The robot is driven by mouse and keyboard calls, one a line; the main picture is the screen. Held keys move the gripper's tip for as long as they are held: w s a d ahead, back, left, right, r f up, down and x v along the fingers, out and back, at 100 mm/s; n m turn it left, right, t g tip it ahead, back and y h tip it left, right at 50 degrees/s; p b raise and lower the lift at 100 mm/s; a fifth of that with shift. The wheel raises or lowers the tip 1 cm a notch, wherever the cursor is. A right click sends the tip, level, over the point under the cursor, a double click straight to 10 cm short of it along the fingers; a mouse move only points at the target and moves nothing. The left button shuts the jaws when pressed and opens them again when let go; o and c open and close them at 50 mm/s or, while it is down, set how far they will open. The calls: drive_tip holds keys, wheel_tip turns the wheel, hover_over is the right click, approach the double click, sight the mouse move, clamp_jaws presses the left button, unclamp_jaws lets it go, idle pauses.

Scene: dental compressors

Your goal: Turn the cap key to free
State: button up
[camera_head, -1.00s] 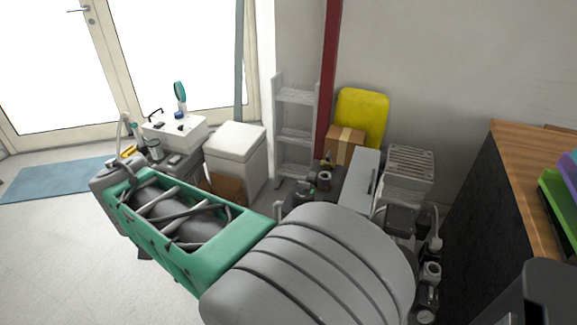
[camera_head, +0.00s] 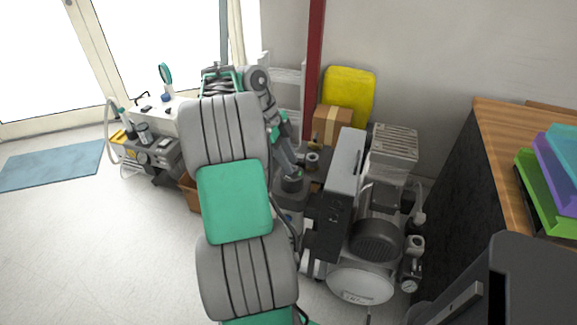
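My grey-and-green arm rises through the middle of the head view, bends at the top and comes down on its right side. My gripper (camera_head: 291,176) seems to be at the lower end of this bent part, small and partly hidden, pointing down beside the compressors. I cannot tell whether it is open or shut, or whether it touches anything. A compressor (camera_head: 377,240) with a dark ribbed motor and a pale rounded front stands to its right. I cannot make out the cap key; it is too small or hidden behind my arm.
A grey upright case (camera_head: 344,168) stands by the compressor, with a cardboard box (camera_head: 331,126) and yellow panel (camera_head: 349,94) behind. A pressure gauge (camera_head: 410,286) is at its right. A wood-topped counter (camera_head: 497,150) bounds the right.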

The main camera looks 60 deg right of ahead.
clamp_jaws()
idle(0.3)
idle(0.4)
